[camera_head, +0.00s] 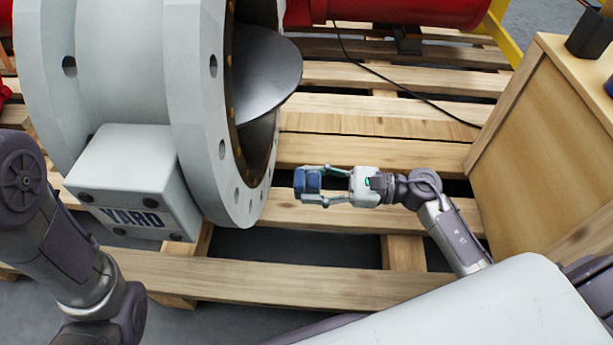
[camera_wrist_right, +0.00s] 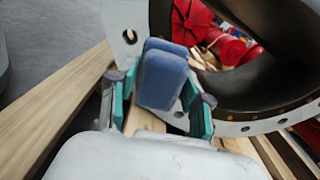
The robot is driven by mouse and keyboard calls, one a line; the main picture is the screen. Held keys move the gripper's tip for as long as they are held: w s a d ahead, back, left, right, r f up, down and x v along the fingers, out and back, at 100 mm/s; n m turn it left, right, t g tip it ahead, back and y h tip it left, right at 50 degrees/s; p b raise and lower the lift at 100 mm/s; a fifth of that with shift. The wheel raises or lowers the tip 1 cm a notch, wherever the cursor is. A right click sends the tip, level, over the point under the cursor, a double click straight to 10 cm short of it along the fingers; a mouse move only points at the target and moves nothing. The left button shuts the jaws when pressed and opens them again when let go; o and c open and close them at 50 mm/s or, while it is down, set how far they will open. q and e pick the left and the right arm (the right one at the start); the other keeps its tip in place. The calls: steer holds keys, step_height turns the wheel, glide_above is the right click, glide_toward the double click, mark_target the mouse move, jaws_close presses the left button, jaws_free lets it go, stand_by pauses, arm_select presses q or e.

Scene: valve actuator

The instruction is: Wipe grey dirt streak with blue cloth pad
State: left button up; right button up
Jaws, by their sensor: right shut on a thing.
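My right gripper (camera_head: 318,186) is shut on the blue cloth pad (camera_head: 308,181), held above the wooden pallet just right of the grey valve's flange. In the right wrist view the blue pad (camera_wrist_right: 162,75) sits between the teal-edged fingers of the right gripper (camera_wrist_right: 160,95), with the flange (camera_wrist_right: 125,35) behind it. I cannot tell whether the pad touches the flange. No grey dirt streak can be made out in either view. The valve disc (camera_head: 262,68) stands tilted in the valve's bore. My left arm shows at the left edge, but its gripper is out of view.
The big grey valve body (camera_head: 115,60) with a box marked YARD (camera_head: 135,185) fills the left. The slatted pallet (camera_head: 380,150) has open gaps. A wooden cabinet (camera_head: 540,150) stands at right. A red cylinder (camera_head: 400,12) and black cable (camera_head: 400,85) lie at the back.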

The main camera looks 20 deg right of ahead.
mark_target(255, 180)
steer(key=shift+w+f, duration=0.1)
steer(key=shift+w, duration=0.1)
steer(key=shift+w+a+p, duration=0.2)
steer(key=shift+a+p, duration=0.1)
steer(key=shift+a, duration=0.25)
steer(key=p+x, duration=0.1)
steer(key=x, duration=0.3)
steer(key=shift+w+a, duration=0.1)
steer(key=shift+a, duration=0.2)
steer(key=shift+x, duration=1)
steer(key=f+b, duration=0.1)
steer(key=w+f+b, duration=0.1)
steer(key=b, duration=0.1)
steer(key=shift+w+d, duration=0.15)
steer(key=shift+d, duration=0.25)
steer(key=shift+w+d+f+b, duration=0.35)
steer(key=shift+w+b, duration=0.2)
steer(key=shift+b, duration=0.15)
